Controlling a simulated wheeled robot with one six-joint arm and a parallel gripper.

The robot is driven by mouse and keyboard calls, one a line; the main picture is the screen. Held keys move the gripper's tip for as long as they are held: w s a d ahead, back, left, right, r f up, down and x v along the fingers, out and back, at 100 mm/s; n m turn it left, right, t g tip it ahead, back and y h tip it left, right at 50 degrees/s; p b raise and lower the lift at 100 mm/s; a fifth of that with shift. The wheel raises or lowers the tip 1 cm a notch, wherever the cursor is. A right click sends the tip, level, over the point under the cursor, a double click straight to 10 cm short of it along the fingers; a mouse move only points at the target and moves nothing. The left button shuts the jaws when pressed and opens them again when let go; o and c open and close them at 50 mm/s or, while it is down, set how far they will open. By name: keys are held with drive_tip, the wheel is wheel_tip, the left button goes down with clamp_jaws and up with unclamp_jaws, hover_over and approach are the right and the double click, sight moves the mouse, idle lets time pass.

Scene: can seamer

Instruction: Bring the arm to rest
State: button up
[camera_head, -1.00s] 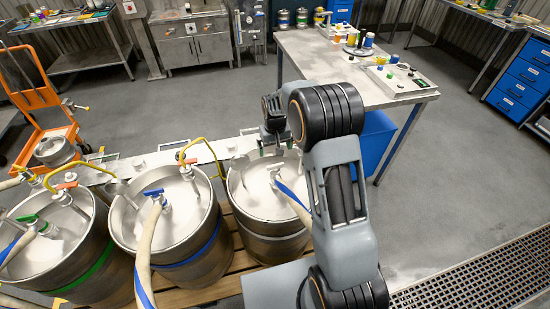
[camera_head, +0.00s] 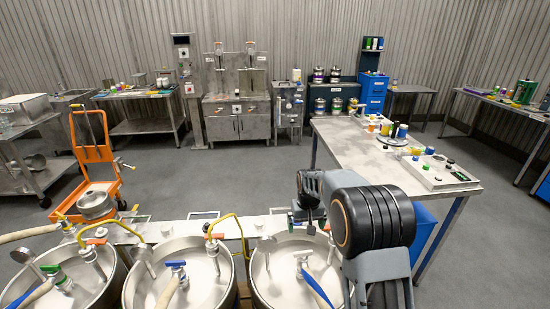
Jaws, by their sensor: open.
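My arm rises in the lower right of the view, with a big black and grey joint in front. My gripper (camera_head: 308,222) hangs at the arm's far end, pointing down over the back part of the right-hand keg (camera_head: 262,293). Its fingers are small and partly hidden by the arm. They look apart, and I see nothing held between them. I cannot tell how far above the keg's fittings the fingertips are.
Kegs with hoses and coloured valve handles stand along the front, including a middle keg (camera_head: 133,294). An orange hand truck (camera_head: 97,160) is at left. Grey floor (camera_head: 250,180) lies open behind the kegs.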

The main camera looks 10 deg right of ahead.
drive_tip(key=s+r+t, duration=0.1)
drive_tip(key=s+r, duration=0.4)
drive_tip(key=s, duration=0.7)
drive_tip(key=s+r+t, duration=0.2)
drive_tip(key=s+r, duration=0.3)
drive_tip(key=s, duration=0.8)
drive_tip(key=shift+r+m+t, duration=0.3)
